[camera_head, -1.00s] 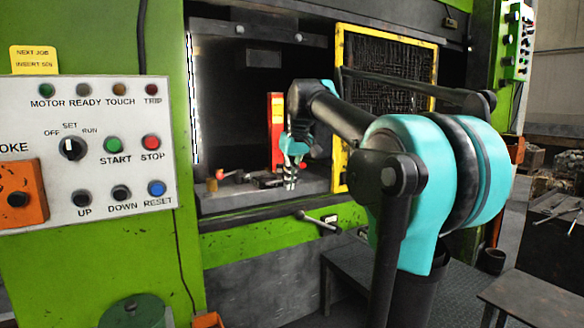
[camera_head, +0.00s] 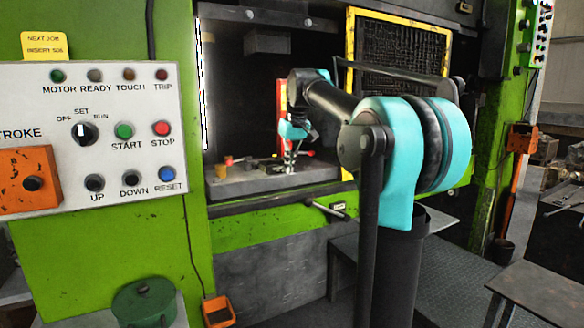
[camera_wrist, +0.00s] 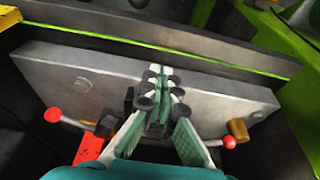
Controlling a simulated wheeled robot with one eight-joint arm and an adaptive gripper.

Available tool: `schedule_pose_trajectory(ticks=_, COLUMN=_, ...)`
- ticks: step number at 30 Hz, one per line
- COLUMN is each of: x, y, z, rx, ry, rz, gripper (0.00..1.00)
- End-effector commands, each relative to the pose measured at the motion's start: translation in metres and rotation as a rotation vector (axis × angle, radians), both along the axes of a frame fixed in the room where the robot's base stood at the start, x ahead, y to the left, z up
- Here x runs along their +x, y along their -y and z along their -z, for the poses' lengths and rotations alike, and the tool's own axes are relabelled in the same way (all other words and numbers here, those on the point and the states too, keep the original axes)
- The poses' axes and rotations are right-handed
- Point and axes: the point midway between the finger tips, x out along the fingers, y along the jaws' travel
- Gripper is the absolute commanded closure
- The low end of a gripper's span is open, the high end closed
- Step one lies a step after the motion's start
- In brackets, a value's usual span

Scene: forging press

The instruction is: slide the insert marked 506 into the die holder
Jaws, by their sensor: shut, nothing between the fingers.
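My gripper (camera_head: 291,168) is over the grey press bed (camera_head: 232,188), inside the press opening. In the wrist view its fingertips (camera_wrist: 162,76) are together with nothing between them, over the middle of the bed plate (camera_wrist: 70,75). Dark parts (camera_wrist: 130,98) show close beside the fingers; I cannot tell whether they belong to the die holder, which is largely hidden by my gripper. No insert with a readable 506 shows in either view. A yellow note (camera_head: 44,45) on the press reads "NEXT JOB INSERT 506".
Red-knobbed levers stand at left (camera_wrist: 53,115) and right (camera_wrist: 229,142) of the fingers. A brown cylinder (camera_wrist: 238,130) is by the right lever. A red post (camera_head: 282,100) rises behind my gripper. A yellow-framed mesh guard (camera_head: 400,60) stands right of the opening.

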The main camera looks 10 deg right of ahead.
Motion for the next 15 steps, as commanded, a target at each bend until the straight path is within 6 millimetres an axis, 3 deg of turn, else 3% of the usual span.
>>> schedule_pose_trajectory(ticks=7, x=0.044, y=-0.014, z=0.000, rx=0.000, ry=0.002, rz=-0.001, gripper=1.00)
schedule_pose_trajectory(ticks=15, x=0.059, y=-0.019, z=0.000, rx=0.001, ry=0.002, rz=0.000, gripper=1.00)
